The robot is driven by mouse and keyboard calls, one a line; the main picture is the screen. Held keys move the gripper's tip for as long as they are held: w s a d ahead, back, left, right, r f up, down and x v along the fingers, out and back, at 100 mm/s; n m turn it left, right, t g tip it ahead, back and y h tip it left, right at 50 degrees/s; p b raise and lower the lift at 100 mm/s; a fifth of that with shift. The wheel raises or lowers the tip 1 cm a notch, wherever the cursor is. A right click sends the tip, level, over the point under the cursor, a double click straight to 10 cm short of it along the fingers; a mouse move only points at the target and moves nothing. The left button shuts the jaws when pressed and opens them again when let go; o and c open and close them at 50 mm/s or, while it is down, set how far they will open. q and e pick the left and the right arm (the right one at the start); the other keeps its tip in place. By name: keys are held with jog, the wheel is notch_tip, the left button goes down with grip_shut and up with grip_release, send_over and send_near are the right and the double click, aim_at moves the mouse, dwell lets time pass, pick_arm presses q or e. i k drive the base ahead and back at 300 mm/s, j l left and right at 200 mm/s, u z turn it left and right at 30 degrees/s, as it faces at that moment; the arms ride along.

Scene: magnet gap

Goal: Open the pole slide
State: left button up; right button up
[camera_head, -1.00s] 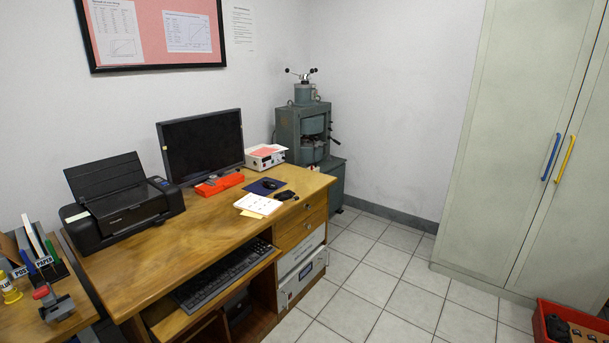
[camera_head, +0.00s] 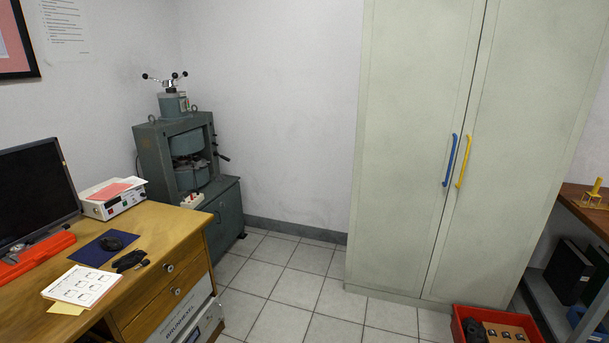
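A grey-green electromagnet machine (camera_head: 160,140) stands in the back left corner on a matching base cabinet (camera_head: 228,212). It has two round pole drums, one above the other, with a dark gap between them. A spoked handle with dark knobs (camera_head: 168,82) sits on its top. Small dark-knobbed levers (camera_head: 221,155) stick out from its right side. I cannot tell which part is the pole slide. Neither of my grippers shows in the view.
A wooden desk (camera_head: 165,232) with a monitor (camera_head: 32,192) and a white instrument (camera_head: 113,201) stands at left. A tall pale cabinet (camera_head: 400,130) stands at right, with a red crate (camera_head: 455,325) before it. Tiled floor (camera_head: 290,290) between them is clear.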

aim_at(200, 162)
jog(key=i+u, duration=0.2)
jog(key=i, duration=1.85)
